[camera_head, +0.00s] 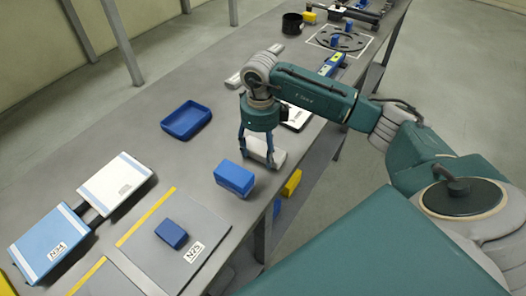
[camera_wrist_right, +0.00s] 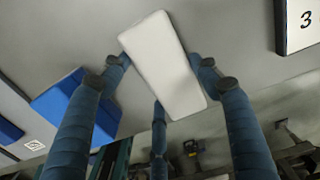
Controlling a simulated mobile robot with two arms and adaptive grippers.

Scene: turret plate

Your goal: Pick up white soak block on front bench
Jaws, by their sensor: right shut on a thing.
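The white soak block (camera_head: 273,157) is near the right-hand edge of the grey bench in the head view, partly hidden by my fingers. My right gripper (camera_head: 257,154) reaches down over it and is shut on it. In the right wrist view the white block (camera_wrist_right: 162,65) lies tilted between the blue fingers of the right gripper (camera_wrist_right: 158,72). I cannot tell whether its underside touches the bench. My left gripper is not in view.
A blue block (camera_head: 234,178) stands close by the gripper. A blue tray (camera_head: 187,120), a small blue block (camera_head: 171,234) on a grey plate and a white labelled box (camera_head: 115,182) are further left. A white panel (camera_head: 297,117) lies behind the gripper. A yellow block (camera_head: 292,183) shows beyond the bench edge.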

